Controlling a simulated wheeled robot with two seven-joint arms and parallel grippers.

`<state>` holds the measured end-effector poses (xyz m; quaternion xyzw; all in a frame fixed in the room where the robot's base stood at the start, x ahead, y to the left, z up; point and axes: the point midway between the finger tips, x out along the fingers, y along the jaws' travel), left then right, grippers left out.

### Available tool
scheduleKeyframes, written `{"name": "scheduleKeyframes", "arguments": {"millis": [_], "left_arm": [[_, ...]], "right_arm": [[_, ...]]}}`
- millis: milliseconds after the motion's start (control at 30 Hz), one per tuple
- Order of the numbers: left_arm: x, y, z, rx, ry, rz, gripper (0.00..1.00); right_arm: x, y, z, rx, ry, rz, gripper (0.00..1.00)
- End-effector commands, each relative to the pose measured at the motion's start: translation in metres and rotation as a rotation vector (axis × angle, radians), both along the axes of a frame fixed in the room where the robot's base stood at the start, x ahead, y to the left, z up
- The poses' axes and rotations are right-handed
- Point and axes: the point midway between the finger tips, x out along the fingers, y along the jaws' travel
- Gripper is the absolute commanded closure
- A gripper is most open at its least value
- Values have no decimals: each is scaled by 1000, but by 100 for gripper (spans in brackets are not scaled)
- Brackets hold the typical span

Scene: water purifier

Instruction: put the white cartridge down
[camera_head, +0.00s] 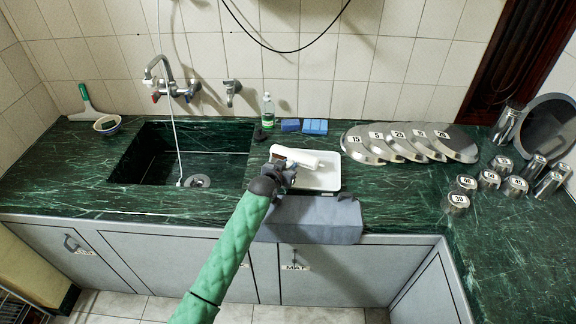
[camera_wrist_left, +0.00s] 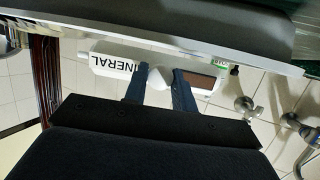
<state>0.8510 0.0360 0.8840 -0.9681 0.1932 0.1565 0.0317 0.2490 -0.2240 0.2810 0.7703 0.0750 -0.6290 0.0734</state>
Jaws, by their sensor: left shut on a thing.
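The white cartridge (camera_head: 302,158) lies roughly level over the back part of the white tray (camera_head: 322,184) in the head view. My left gripper (camera_head: 283,171) is shut on the cartridge's left end. I cannot tell whether the cartridge touches the tray. My right gripper is not in view.
A grey block-shaped object (camera_head: 312,220) lies at the counter's front edge before the tray. The sink (camera_head: 185,150) is to the left. Labelled metal lids (camera_head: 410,143) and canisters (camera_head: 489,179) stand to the right. A bottle (camera_head: 268,110) and blue sponges (camera_head: 315,127) are behind.

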Motion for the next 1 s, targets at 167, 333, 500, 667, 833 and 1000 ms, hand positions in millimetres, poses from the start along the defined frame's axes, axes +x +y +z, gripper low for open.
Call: {"name": "scheduleKeyframes", "arguments": {"millis": [167, 333, 500, 667, 833, 1000], "left_arm": [[0, 0, -5, 0, 0, 0, 97], [0, 0, -7, 1, 2, 0, 97], [-1, 0, -9, 2, 5, 0, 52], [-1, 0, -11, 2, 6, 0, 52], [-2, 0, -9, 2, 7, -1, 52], [-1, 0, 4, 2, 5, -1, 52]], "right_arm": [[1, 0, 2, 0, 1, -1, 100], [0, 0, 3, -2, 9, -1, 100], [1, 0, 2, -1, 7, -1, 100], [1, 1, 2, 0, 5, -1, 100], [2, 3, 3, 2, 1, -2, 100], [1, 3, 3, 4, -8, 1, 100]]}}
